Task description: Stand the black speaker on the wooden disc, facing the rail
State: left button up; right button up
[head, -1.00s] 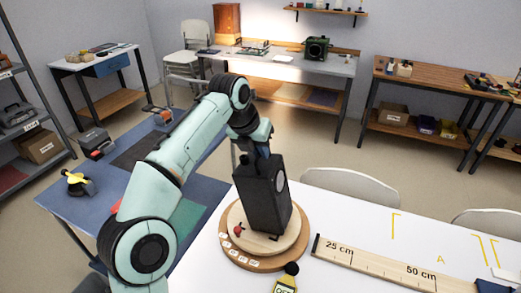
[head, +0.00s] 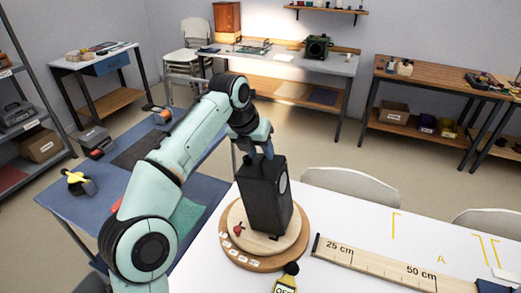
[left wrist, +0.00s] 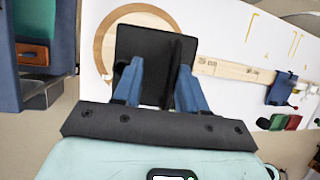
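The black speaker (head: 262,200) stands upright on the round wooden disc (head: 234,222), and a pale round driver shows on its right-hand face, turned towards the ruled wooden rail (head: 375,265). In the left wrist view I see the dark speaker (left wrist: 150,42) from above, with the disc (left wrist: 104,40) partly behind it and the rail (left wrist: 225,69) to the right. My left gripper (head: 258,156) is at the speaker's top. In the left wrist view its two blue fingers (left wrist: 160,66) are apart, over the speaker. Contact is hard to tell. My right gripper is not in view.
A small red object (head: 239,230) and white labels lie on the disc's near-left part. A yellow-and-black tag (head: 286,281) lies just in front. White chairs (head: 352,187) stand behind the white table. A blue table (head: 75,205) is at the left.

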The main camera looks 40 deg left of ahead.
pick_arm(q)
jog(key=p+v, duration=0.3)
jog(key=v, duration=0.9)
jog(key=shift+s+r+p, duration=0.15)
jog(key=shift+r+p, duration=0.15)
jog(key=shift+r, duration=0.05)
